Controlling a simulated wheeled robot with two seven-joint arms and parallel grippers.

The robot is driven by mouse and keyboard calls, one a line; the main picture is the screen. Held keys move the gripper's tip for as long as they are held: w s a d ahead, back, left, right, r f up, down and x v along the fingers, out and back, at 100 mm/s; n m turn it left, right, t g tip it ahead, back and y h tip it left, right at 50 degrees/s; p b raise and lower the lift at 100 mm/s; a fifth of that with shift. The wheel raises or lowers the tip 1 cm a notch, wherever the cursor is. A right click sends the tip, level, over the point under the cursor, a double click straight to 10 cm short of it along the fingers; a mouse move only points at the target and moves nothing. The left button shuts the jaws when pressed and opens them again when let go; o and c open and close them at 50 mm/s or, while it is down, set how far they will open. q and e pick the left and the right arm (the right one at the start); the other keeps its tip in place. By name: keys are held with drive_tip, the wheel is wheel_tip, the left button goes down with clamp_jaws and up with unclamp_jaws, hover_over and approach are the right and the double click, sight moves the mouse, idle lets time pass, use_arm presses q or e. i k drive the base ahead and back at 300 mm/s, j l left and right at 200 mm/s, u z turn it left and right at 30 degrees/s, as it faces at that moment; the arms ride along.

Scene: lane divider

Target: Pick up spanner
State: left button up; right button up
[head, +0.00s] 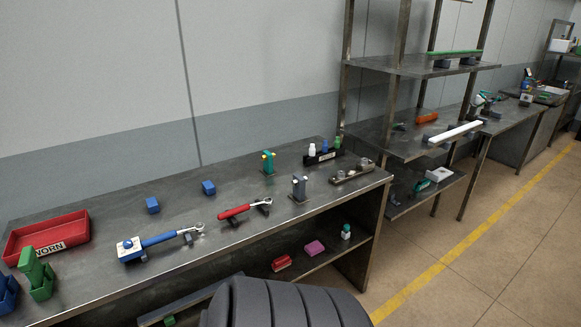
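Two spanner-like tools lie on the metal workbench (100,283). One has a blue handle (160,240) and a silver round head at its right end; its left end rests at a blue-and-white block (130,250). The other has a red handle (236,212) and a silver head to the right, resting on small dark supports. I cannot tell which one the task names. Neither of my grippers is in view.
A red tray (45,235) and a green bin (38,275) stand at the bench's left. Two blue blocks sit behind the tools. A grey upright fixture (298,188) and a dark rack (322,156) stand to the right. Shelving (400,66) stands beyond the bench; a yellow line (440,265) crosses open floor.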

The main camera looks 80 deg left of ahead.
sight(223, 216)
drive_tip(key=u, duration=3.15)
